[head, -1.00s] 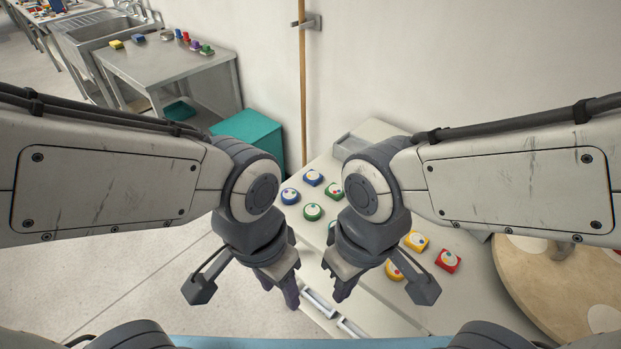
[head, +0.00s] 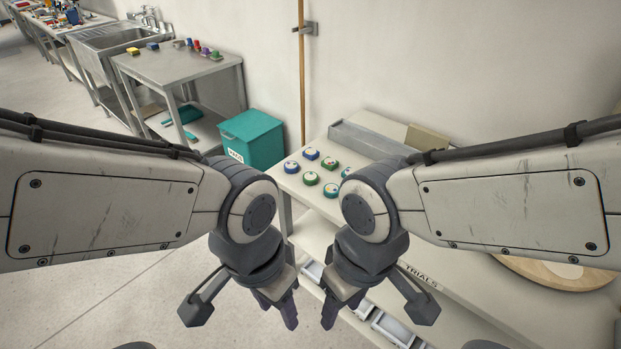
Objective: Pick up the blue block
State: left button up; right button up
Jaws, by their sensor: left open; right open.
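My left gripper (head: 278,308) is open and empty, pointing down in front of the white table. My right gripper (head: 341,308) is open and empty close to its right. Both are far from the block on the steel table.
A teal bin (head: 252,139) stands between the steel table and the white table (head: 465,285). Several coloured cup-like items (head: 204,50) stand on the steel table. A sink (head: 118,38) lies beyond it.

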aim_at(309, 153)
jog(key=z, duration=0.2)
jog(key=k, duration=0.35)
jog(key=u, duration=1.25)
jog(key=i, duration=1.75)
jog(key=z, duration=0.8)
jog(key=i, duration=0.65)
jog(key=z, duration=1.05)
jog(key=i, duration=0.25)
jog(key=z, duration=0.2)
